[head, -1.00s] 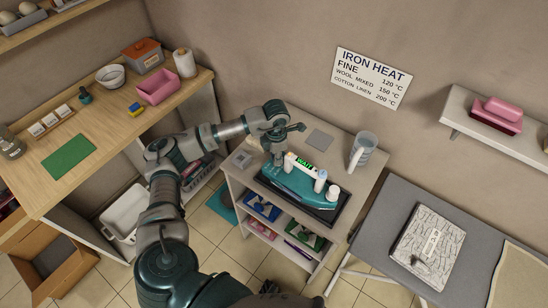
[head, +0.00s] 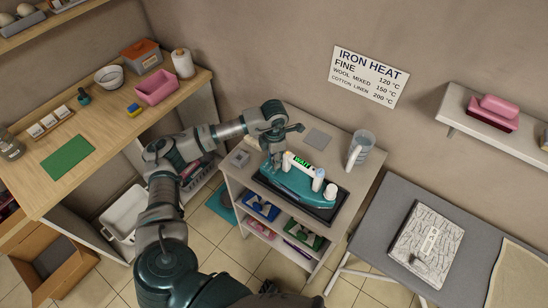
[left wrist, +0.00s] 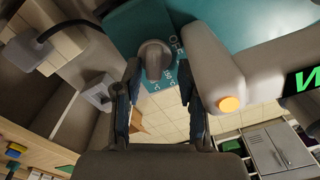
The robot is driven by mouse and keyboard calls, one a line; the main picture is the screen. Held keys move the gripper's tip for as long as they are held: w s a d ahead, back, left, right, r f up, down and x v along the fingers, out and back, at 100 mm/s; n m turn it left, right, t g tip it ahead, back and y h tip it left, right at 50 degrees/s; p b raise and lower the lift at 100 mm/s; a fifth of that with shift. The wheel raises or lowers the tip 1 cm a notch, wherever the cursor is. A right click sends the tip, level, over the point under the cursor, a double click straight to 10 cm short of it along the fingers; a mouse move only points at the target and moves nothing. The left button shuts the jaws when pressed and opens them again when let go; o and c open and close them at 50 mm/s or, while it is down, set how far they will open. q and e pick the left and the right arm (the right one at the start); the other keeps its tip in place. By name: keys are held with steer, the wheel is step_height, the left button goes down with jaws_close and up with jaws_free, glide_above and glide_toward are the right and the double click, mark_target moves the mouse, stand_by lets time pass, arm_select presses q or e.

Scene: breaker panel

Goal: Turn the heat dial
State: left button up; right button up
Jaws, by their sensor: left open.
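The teal iron (head: 290,183) rests on a dark pad on the small cabinet, with a green WAIT display on its pale handle. The heat dial (left wrist: 153,58) is a grey round knob on the iron's teal body, with pale markings beside it in the left wrist view. My left gripper (left wrist: 160,98) is open, with one dark finger on each side below the dial in that picture. Whether a finger touches it I cannot tell. In the head view my left gripper (head: 274,154) is over the iron's left end and hides the dial. My right gripper is not in view.
An orange button (left wrist: 229,103) sits on the iron's handle close to the right finger. A clear jug (head: 360,150) stands at the cabinet's back right. A wall sign (head: 368,77) lists iron heat settings. A grey ironing table (head: 376,225) stands to the right.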

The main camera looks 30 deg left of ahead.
arm_select(q)
steer(key=shift+w+a, duration=0.1)
steer(key=shift+r, duration=0.15)
step_height(320, 180, up, 12)
steer(key=shift+f, duration=0.2)
stand_by(0.7)
